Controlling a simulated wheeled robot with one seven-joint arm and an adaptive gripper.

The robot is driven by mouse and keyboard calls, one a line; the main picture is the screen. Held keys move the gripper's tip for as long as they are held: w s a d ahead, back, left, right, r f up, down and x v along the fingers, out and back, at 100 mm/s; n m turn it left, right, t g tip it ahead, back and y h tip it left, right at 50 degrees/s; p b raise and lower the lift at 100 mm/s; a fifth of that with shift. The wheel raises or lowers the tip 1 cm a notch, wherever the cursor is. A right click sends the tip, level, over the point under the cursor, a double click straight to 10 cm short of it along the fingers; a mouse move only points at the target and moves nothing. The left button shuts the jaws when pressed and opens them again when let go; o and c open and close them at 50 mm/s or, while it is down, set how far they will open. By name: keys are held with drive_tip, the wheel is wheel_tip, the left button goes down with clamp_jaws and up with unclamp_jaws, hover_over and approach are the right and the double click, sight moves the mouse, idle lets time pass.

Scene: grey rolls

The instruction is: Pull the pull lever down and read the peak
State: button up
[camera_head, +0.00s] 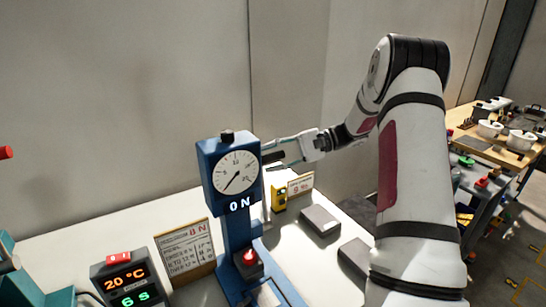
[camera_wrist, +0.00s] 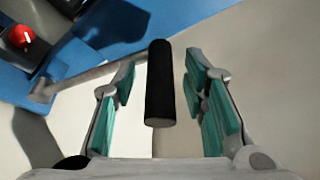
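A blue tester (camera_head: 232,240) stands on the white table, with a round white dial (camera_head: 236,172) whose needle points to the lower left. The pull lever's black grip (camera_wrist: 160,85) lies between the finger pads of my gripper (camera_wrist: 163,105) in the wrist view, with gaps on both sides. My gripper is open and not touching the grip there. In the head view my gripper (camera_head: 288,152) is at the right side of the dial housing, and the grip (camera_head: 272,157) shows as a dark bar there.
A red button (camera_head: 249,256) sits at the tester's foot. Another bench with white pots (camera_head: 490,129) stands at right.

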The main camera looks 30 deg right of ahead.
clamp_jaws()
drive_tip(key=shift+s+r+n+p, duration=0.25)
drive_tip(key=shift+s+p, duration=0.2)
drive_tip(key=shift+s, duration=0.45)
drive_tip(key=s+f+n+t+y+p, duration=0.1)
drive_tip(key=s+f+n+y+p, duration=0.1)
drive_tip(key=s+f+n, duration=0.3)
drive_tip(key=s+f+n+t+y+p, duration=0.1)
drive_tip(key=s+f+n, duration=0.4)
drive_tip(key=s, duration=0.9)
drive_tip(key=shift+f+n+y+p, duration=0.35)
drive_tip(key=shift+n+y+p, duration=0.15)
drive_tip(key=shift+n+y, duration=0.1)
drive_tip(key=shift+s, duration=0.15)
